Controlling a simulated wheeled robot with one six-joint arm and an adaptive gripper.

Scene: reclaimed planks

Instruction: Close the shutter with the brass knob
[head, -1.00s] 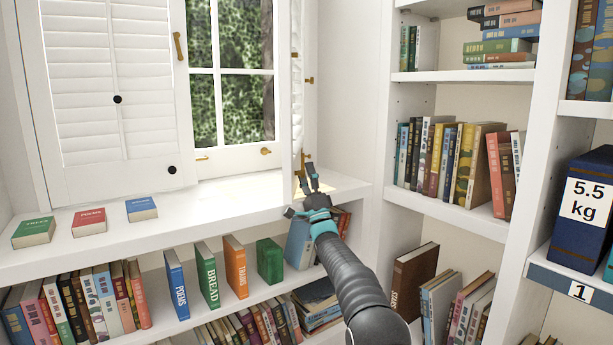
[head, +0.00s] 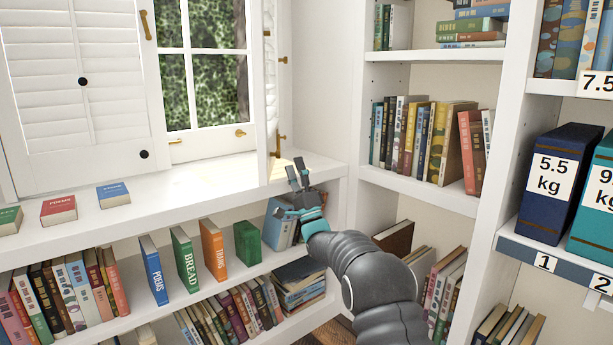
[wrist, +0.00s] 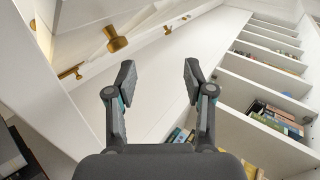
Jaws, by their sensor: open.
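The right shutter (head: 270,85) stands open, seen nearly edge-on at the right side of the window. A brass knob (head: 275,154) shows low on it; in the wrist view a brass knob (wrist: 115,42) sits on a white panel at upper left, beyond the fingers. My gripper (head: 297,175) is open and empty at the front edge of the sill, right of and nearer than the shutter. It appears apart from the knob. In the wrist view my gripper (wrist: 160,78) has both fingers spread with nothing between them. The left shutter (head: 75,75), with black knobs, is closed.
The white sill (head: 200,180) carries a few small books (head: 58,208) at left; its right part is clear. Shelves of books run below it and at right. Labelled binders (head: 550,180) stand at far right. A brass catch (head: 240,132) is on the window frame.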

